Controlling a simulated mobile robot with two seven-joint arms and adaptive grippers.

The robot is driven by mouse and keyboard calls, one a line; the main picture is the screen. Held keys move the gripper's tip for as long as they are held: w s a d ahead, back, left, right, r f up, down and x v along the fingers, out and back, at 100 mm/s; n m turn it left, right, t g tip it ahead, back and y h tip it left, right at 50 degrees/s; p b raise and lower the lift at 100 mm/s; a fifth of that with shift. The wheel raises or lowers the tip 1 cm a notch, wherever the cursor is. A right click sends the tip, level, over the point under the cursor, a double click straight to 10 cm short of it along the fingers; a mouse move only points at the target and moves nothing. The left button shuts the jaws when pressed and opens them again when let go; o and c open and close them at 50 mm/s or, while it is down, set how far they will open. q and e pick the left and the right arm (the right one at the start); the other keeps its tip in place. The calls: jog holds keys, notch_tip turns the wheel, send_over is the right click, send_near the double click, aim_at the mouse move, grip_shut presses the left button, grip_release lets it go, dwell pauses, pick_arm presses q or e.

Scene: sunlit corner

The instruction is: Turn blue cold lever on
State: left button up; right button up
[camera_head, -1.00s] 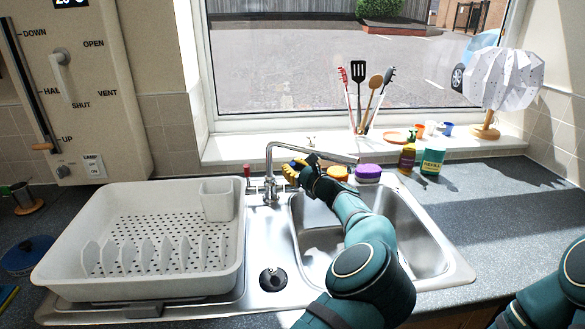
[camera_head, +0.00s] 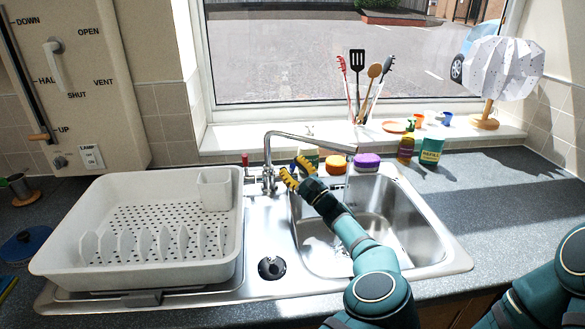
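The metal tap (camera_head: 268,165) stands behind the sink, its spout reaching right over the basin (camera_head: 400,225). A red lever (camera_head: 245,159) shows at the tap's left. A small blue bit (camera_head: 293,163), perhaps the cold lever, shows at the tap's right, mostly hidden behind my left gripper. My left gripper (camera_head: 297,171), with yellow fingertips, is just right of the tap body, its fingers apart and nothing seen between them. I cannot tell whether it touches the lever. A faint pale streak below the spout's end looks like running water. My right gripper is out of view.
A white dish rack (camera_head: 60,255) fills the left drainboard. Orange (camera_head: 336,164) and purple (camera_head: 367,162) sponges, a brown bottle (camera_head: 405,149) and a green container (camera_head: 431,151) stand behind the sink. The right counter (camera_head: 500,195) is mostly clear.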

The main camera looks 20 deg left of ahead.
pick_arm(q)
jog(key=shift+o, duration=0.5)
jog(key=shift+s+d, duration=0.1)
jog(key=shift+d, duration=0.05)
jog(key=s+d, duration=0.6)
jog(key=d, duration=0.5)
jog(key=shift+s+f, duration=0.2)
jog(key=shift+s, duration=0.05)
